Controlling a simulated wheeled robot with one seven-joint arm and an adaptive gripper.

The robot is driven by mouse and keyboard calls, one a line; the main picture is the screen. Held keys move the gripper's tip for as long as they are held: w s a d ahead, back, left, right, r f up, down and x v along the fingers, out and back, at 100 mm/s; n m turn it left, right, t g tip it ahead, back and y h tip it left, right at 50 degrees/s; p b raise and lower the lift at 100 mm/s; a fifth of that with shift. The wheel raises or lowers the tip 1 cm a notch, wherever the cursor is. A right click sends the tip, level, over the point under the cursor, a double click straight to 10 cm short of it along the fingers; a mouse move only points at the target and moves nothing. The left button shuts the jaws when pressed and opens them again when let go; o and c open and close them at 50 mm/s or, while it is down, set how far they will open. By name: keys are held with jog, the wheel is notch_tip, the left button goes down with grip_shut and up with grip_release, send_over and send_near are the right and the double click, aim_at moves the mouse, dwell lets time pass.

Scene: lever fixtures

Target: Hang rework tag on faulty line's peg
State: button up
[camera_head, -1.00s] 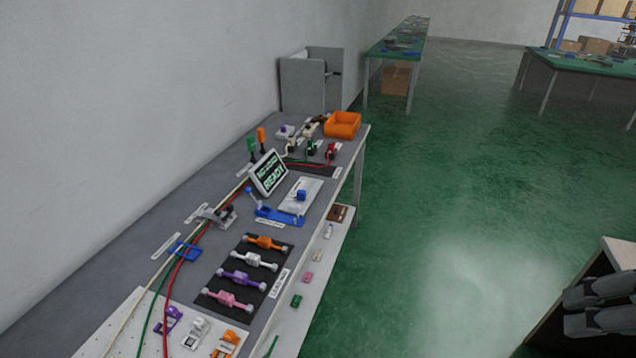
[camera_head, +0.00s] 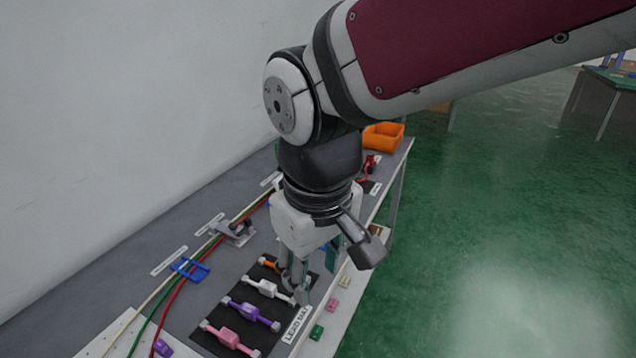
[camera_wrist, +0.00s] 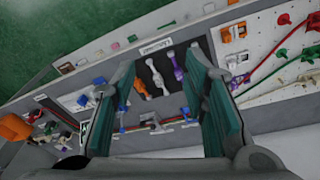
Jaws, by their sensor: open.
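My gripper (camera_head: 295,284) points down over the far end of a black mat (camera_head: 272,342) on the workbench. In the wrist view my gripper (camera_wrist: 165,110) is open, with its two green-grey fingers wide apart and nothing held between them. On the mat lie an orange piece (camera_head: 268,263), partly hidden by my gripper, a white piece (camera_head: 262,286), a purple piece (camera_head: 250,312) and a pink piece (camera_head: 228,337). The orange, white and purple pieces show between the fingers in the wrist view. I cannot pick out the rework tag or the peg for certain.
Green, red and cream cables run along the bench past a blue bracket (camera_head: 189,268) and a grey clamp (camera_head: 234,232). Small pink (camera_head: 332,304) and green (camera_head: 317,331) blocks sit on the front ledge. An orange bin (camera_head: 384,136) stands at the far end. My arm hides much of the bench.

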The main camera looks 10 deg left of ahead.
jog(key=s+a+f+n+g+b, duration=0.2)
jog(key=s+a+f+n+b, duration=0.3)
jog(key=a+f, duration=0.8)
jog(key=shift+h, duration=0.3)
jog(key=f, duration=0.2)
jog(key=s+a+f, duration=0.1)
jog(key=f, duration=0.1)
jog(key=s+f, duration=0.1)
jog(key=f, duration=0.1)
jog(key=shift+a+f, duration=0.2)
jog(key=shift+f, duration=3.3)
jog(key=c, duration=0.9)
